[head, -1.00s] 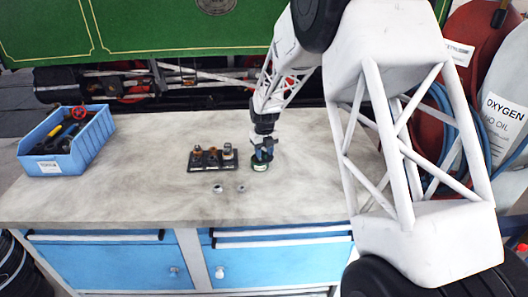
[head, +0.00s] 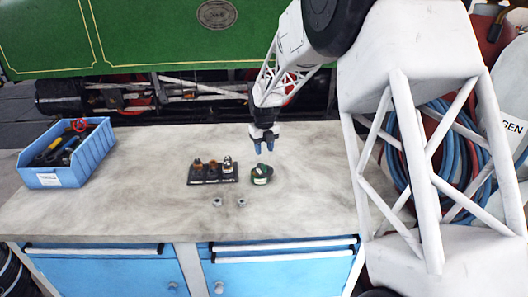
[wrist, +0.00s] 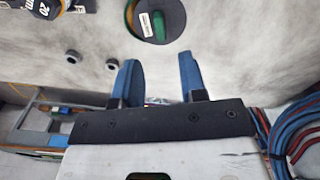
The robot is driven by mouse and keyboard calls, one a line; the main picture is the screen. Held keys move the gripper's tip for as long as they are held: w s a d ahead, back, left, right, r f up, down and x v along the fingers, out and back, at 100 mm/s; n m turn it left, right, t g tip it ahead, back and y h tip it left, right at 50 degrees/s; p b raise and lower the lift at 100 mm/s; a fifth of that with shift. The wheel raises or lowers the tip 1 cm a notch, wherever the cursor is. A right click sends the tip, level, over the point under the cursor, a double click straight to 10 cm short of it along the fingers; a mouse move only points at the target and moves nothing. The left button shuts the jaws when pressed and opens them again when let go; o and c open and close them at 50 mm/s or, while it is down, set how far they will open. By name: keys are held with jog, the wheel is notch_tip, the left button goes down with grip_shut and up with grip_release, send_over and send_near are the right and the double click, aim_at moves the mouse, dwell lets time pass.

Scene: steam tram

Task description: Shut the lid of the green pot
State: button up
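The green pot (head: 260,175) stands on the worktop, just right of the small dark rack. In the wrist view the pot (wrist: 156,20) is at the top edge, partly cut off. It shows as a dark round shape with a green part and a white label strip at its left. I cannot tell from these frames how far the lid is open. My gripper (head: 263,148) hangs in the air above and behind the pot, apart from it. In the wrist view its two blue fingers (wrist: 160,78) are spread with nothing between them.
A dark rack (head: 212,181) with several metal fittings stands just left of the pot. Two small nuts (head: 217,203) (head: 241,203) lie in front. A blue tool bin (head: 85,165) sits at the far left. The worktop (head: 310,190) right of the pot is clear.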

jog(key=shift+d, duration=0.1)
jog(key=c, duration=0.6)
jog(key=shift+d+n, duration=0.15)
jog(key=shift+n, duration=0.15)
grip_shut()
jog(key=w+d+r+n+y, duration=0.1)
jog(key=d+n, duration=0.3)
jog(key=n, duration=0.4)
jog(key=w+d+r+n+g+y, duration=0.1)
jog(key=w+d+n+y, duration=0.1)
jog(key=d+n, duration=0.3)
jog(key=n+y, duration=0.1)
jog(key=n, duration=0.3)
jog(key=shift+d+r+g, duration=0.3)
jog(key=shift+r, duration=0.05)
